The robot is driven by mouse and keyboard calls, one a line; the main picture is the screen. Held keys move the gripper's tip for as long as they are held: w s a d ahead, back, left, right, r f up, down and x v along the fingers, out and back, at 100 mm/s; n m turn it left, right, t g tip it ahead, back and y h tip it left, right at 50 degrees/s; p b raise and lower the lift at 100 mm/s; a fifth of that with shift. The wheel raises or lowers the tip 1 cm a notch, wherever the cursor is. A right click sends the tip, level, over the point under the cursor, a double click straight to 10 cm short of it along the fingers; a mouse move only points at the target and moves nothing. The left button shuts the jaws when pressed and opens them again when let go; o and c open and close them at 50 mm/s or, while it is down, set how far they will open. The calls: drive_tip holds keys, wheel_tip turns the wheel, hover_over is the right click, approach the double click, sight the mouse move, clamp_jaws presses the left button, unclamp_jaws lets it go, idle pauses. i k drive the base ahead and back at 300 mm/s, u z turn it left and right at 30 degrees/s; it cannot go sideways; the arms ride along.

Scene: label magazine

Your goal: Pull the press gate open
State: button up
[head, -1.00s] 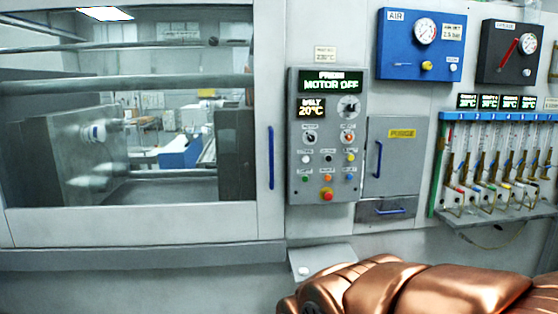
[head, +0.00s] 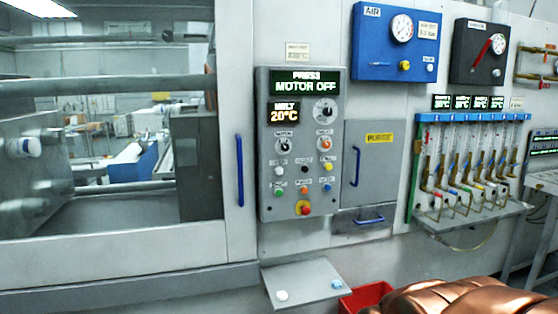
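The press gate (head: 110,242) is a large grey sliding panel with a clear window at the left of the head view. It has a blue vertical bar handle (head: 239,170) near its right edge. The gate's right edge lies close beside the control panel, and the mould space shows through the window. Only copper-coloured links of my arm show at the bottom right. My gripper is not in view, and nothing touches the handle.
The control panel (head: 300,230) reads "MOTOR OFF" and has a red button. A small shelf (head: 302,280) juts out below it. A red bin (head: 366,298) stands on the right. A purge door (head: 370,165) and a rack of flow tubes (head: 470,117) are further right.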

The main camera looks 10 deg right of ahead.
sight(40, 260)
drive_tip(key=z, duration=0.15)
drive_tip(key=i, duration=0.65)
drive_tip(key=u, duration=0.75)
drive_tip(key=i, duration=0.65)
drive_tip(key=u, duration=0.75)
